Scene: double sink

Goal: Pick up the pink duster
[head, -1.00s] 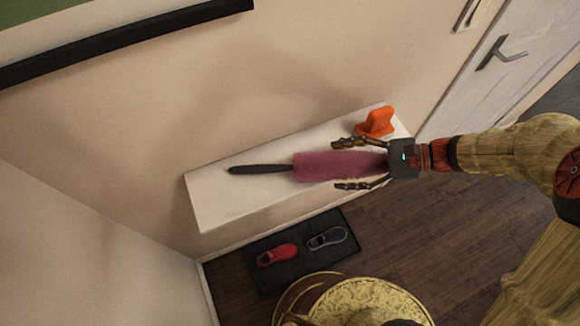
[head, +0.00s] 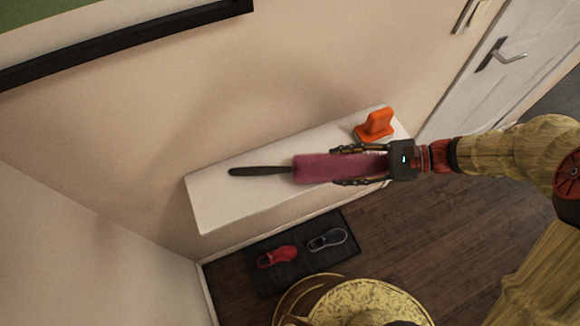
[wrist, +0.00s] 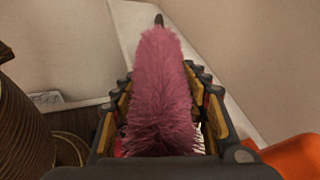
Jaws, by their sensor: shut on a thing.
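The pink duster (head: 325,168) has a fluffy pink head and a dark handle that points left, over the white shelf (head: 222,205) in the head view. My gripper (head: 358,166) is shut on the right end of the fluffy head, one finger on each side. In the wrist view the duster (wrist: 160,85) runs straight away from my gripper (wrist: 161,115), between both fingers, with the dark handle tip at the far end. The head's right end is hidden at the gripper's palm. I cannot tell whether the duster still touches the shelf.
An orange object (head: 376,124) stands on the shelf just behind my gripper; it also shows at the lower right of the wrist view (wrist: 292,158). A dark mat (head: 290,275) with a red shoe and a dark shoe lies on the floor below. A wall rises behind the shelf.

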